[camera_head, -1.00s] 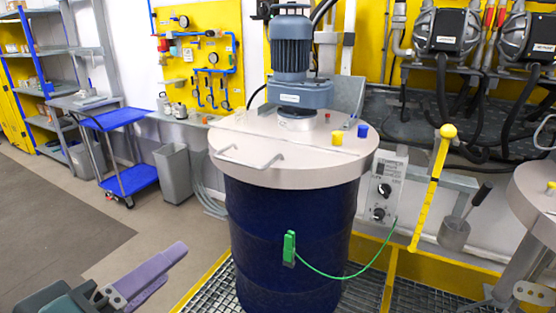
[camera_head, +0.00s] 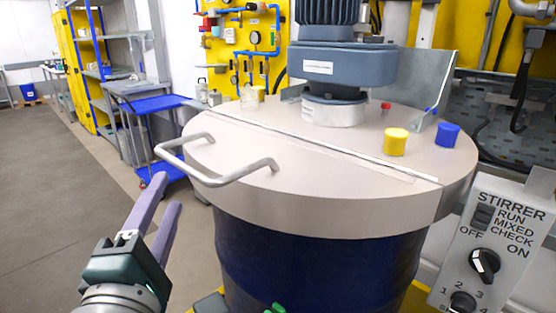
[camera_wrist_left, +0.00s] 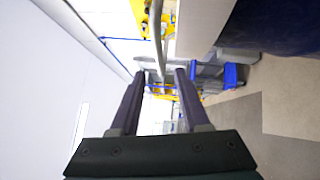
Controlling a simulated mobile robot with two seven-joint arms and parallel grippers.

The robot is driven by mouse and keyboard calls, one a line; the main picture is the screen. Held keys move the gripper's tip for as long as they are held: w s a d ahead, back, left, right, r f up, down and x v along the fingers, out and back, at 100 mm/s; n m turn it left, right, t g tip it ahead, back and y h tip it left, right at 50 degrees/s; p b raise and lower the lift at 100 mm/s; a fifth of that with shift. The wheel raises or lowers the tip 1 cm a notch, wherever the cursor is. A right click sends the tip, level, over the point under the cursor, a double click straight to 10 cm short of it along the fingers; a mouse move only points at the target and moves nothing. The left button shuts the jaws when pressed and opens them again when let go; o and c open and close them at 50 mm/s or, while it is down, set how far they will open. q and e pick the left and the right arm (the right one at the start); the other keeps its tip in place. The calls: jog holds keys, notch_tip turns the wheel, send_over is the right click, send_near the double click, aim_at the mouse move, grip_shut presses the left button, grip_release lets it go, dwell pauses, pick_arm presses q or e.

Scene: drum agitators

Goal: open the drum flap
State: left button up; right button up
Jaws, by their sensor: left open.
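The drum flap (camera_head: 300,165) is the front part of the pale round lid on the dark blue drum (camera_head: 310,250). It lies flat and closed, level with the rear part of the lid, along a straight seam. A grey bar handle (camera_head: 225,180) stands out at its front left edge. My left gripper (camera_head: 169,192) is open and empty, just below and left of the handle in the head view. In the left wrist view the handle bar (camera_wrist_left: 157,35) shows ahead, in line with the gap between the open fingers (camera_wrist_left: 160,75). My right gripper is not in view.
A grey-blue motor (camera_head: 345,62) stands on the rear lid, with yellow (camera_head: 396,142) and blue (camera_head: 447,134) caps beside it. A stirrer control box (camera_head: 497,240) is at the right. A blue trolley (camera_head: 160,105) stands at the left; the floor there is open.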

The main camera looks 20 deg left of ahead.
aim_at(178, 167)
pick_arm(q)
jog(key=b+x, duration=0.1)
jog(key=x, duration=0.7)
jog(key=shift+w+a+r, duration=0.1)
jog(key=shift+w+a, duration=0.05)
grip_shut()
dwell(1.1)
